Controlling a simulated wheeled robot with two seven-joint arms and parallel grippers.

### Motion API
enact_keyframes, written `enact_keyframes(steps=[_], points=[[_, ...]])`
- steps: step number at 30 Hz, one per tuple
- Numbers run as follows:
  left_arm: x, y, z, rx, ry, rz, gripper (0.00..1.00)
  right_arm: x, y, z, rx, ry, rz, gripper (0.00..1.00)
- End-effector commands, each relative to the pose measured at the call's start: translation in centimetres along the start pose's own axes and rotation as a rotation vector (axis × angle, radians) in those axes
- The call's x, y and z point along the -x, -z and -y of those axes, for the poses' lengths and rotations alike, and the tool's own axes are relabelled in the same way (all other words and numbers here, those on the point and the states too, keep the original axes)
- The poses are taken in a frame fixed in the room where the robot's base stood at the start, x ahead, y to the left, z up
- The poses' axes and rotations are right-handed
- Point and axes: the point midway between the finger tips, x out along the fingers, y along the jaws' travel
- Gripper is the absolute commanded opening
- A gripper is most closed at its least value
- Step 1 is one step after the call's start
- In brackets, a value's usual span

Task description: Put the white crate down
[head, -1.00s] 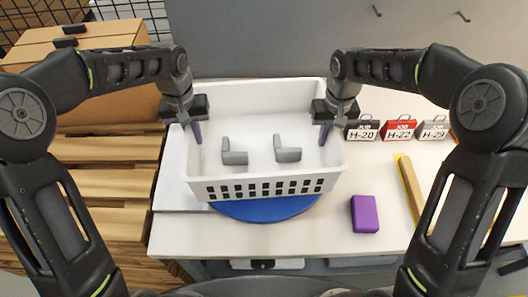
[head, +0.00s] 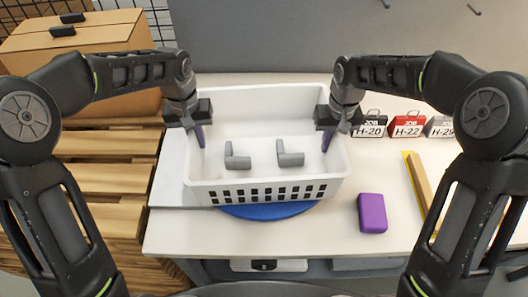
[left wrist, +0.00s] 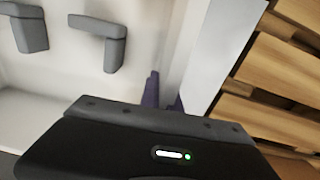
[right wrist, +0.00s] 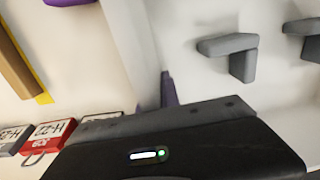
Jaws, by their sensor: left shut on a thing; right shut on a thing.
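The white crate (head: 262,189) is in the middle of the head view, over the worktable and partly over a blue round disc (head: 266,211). Two grey L-shaped parts (head: 237,157) (head: 289,155) lie inside it. My left gripper (head: 199,133) is shut on the crate's left wall, one purple finger inside. My right gripper (head: 328,138) is shut on the right wall the same way. The wrist views show the purple fingers of the left gripper (left wrist: 163,92) and right gripper (right wrist: 168,90) at the walls. I cannot tell whether the crate's bottom touches the surface.
A purple block (head: 372,213) lies on the table (head: 330,232) right of the crate. Black, red (head: 407,125) and grey tagged cases stand behind it, near a wooden strip (head: 420,183). Wooden pallets (head: 105,175) and cardboard boxes (head: 70,60) are at left.

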Motion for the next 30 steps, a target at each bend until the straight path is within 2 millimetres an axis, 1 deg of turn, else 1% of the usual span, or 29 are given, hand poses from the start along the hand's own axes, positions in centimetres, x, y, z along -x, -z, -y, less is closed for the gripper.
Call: enact_keyframes(steps=[1, 8, 16, 19, 23, 26, 30], points=[[-0.1, 0.0, 0.0, 0.0, 0.0, -0.001, 0.09, -0.1, 0.0, 0.0, 0.0, 0.0, -0.001, 0.09], [0.0, 0.0, 0.0, 0.0, 0.0, 0.0, 0.28, 0.0, 0.0, 0.0, 0.0, 0.0, 0.0, 0.28], [0.1, 0.0, 0.0, 0.0, 0.0, 0.0, 0.28, 0.0, 0.0, 0.0, 0.0, 0.0, 0.0, 0.28], [0.5, 0.0, 0.0, 0.0, 0.0, -0.001, 0.28, 0.0, 0.0, 0.0, 0.0, 0.0, 0.0, 0.28], [1.9, 0.1, 0.0, 0.0, 0.0, -0.004, 0.28, 0.0, 0.0, 0.0, 0.0, 0.0, 0.0, 0.28], [3.6, 0.1, 0.0, 0.0, 0.0, -0.004, 0.28, 0.0, 0.0, 0.0, 0.0, 0.0, 0.0, 0.28], [6.5, 0.1, -0.1, 0.0, -0.001, -0.005, 0.28, 0.0, 0.0, 0.0, 0.0, 0.0, 0.0, 0.28]])
